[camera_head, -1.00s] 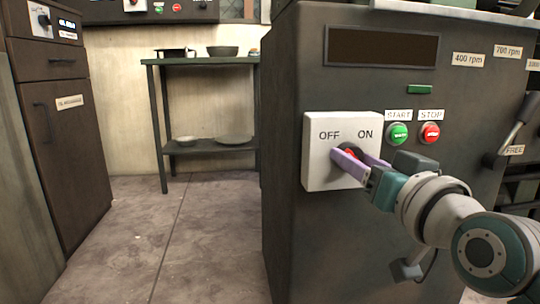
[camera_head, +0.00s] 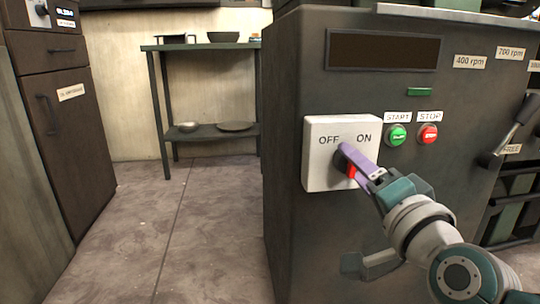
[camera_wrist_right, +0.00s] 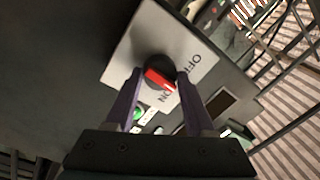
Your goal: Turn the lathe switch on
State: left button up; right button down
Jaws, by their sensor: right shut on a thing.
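The lathe switch is a white box (camera_head: 323,172) on the front of the dark machine, with OFF at its upper left and ON at its upper right. Its red handle (camera_head: 351,171) shows just under my purple fingers. My right gripper (camera_head: 346,156) reaches in from the lower right and is shut on the handle. In the right wrist view, the red handle (camera_wrist_right: 158,79) on its black round base lies between the two fingers (camera_wrist_right: 159,76), and the white plate (camera_wrist_right: 150,45) is behind. The fingers partly hide the handle in the head view. My left gripper is not in view.
A green START button (camera_head: 397,136) and red STOP button (camera_head: 428,135) sit right of the switch box. A lever (camera_head: 508,130) is at the far right. A green shelf (camera_head: 205,131) with bowls stands behind, and a cabinet (camera_head: 62,150) at left. The floor between is clear.

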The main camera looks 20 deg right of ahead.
jog(key=shift+f+m+h, duration=0.15)
jog(key=shift+m, duration=2)
jog(key=shift+f+m+h, duration=0.15)
jog(key=shift+m, duration=2.3)
jog(key=shift+c, duration=1.4)
grip_release()
jog(key=shift+r, duration=0.1)
